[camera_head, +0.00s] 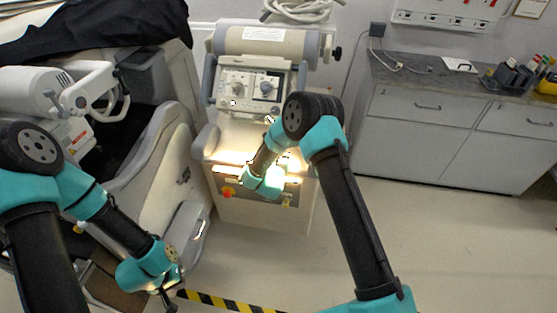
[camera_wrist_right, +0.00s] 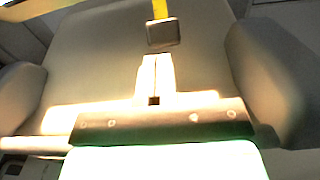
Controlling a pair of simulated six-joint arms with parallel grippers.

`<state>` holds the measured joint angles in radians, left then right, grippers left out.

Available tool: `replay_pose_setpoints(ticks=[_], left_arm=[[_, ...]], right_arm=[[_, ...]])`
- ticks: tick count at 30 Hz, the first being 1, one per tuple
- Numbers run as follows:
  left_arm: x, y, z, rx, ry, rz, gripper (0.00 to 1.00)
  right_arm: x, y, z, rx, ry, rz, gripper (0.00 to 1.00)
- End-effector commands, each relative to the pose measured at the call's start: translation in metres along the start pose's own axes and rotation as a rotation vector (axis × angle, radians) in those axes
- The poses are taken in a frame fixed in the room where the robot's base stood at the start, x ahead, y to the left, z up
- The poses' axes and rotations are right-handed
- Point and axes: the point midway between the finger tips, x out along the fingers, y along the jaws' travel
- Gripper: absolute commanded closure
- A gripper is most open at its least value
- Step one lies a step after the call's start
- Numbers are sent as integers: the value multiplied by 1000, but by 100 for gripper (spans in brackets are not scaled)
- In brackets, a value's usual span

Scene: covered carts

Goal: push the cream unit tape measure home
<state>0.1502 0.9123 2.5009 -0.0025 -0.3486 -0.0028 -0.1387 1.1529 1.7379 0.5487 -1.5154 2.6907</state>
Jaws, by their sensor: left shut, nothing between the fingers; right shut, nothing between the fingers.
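The cream unit (camera_head: 225,150) stands in the middle of the head view, with a control panel on its upper front. In the right wrist view, a yellow strip (camera_wrist_right: 160,9) ending in a dark grey square tab (camera_wrist_right: 163,33) appears to be the tape measure. I cannot make it out in the head view. My right gripper (camera_wrist_right: 155,60) is shut and empty, its fingertips just below the tab in the picture; I cannot tell if they touch. In the head view the right arm covers part of the unit's front. My left gripper (camera_head: 169,300) is shut and empty, low in front of the left cart.
A covered cart (camera_head: 160,150) with a black cloth (camera_head: 110,25) stands at the left. Grey cabinets (camera_head: 440,110) line the right wall. A red knob (camera_head: 228,192) sits low on the unit's front. The floor (camera_head: 460,250) at the right is clear.

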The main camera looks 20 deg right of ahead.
Motion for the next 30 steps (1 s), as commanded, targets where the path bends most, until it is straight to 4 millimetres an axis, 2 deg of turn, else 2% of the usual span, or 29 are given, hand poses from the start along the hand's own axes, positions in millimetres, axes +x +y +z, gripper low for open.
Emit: replay_pose_setpoints(ticks=[14, 24, 30], left_arm=[[0, 0, 0, 0, 0, 0, 100], [0, 0, 0, 0, 0, 0, 100], [0, 0, 0, 0, 0, 0, 100]], right_arm=[[6, 0, 7, 1, 0, 0, 100], [40, 0, 40, 1, -2, -1, 100], [41, 0, 41, 1, -2, 0, 100]])
